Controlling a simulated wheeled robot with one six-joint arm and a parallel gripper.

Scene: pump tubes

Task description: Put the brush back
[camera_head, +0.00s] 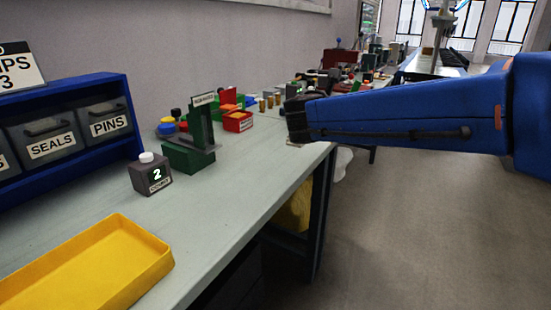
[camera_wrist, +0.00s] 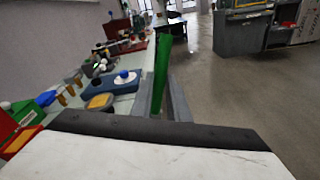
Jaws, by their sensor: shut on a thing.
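In the wrist view, my gripper (camera_wrist: 161,98) is shut on a slim green upright piece (camera_wrist: 162,62), which I take to be the brush's handle. It stands up between the two grey fingers. The brush's lower end and bristles are hidden behind my wrist. In the head view, the dark end of my blue arm (camera_head: 297,115) is over the far right edge of the bench; the fingers and the brush cannot be made out there. Where the brush belongs is not clear from these frames.
The bench (camera_head: 225,195) holds a yellow tray (camera_head: 150,262), a grey counter block (camera_head: 152,176), a green stand (camera_head: 201,128) and a red bin (camera_head: 238,121). Open floor (camera_head: 400,220) is on the right.

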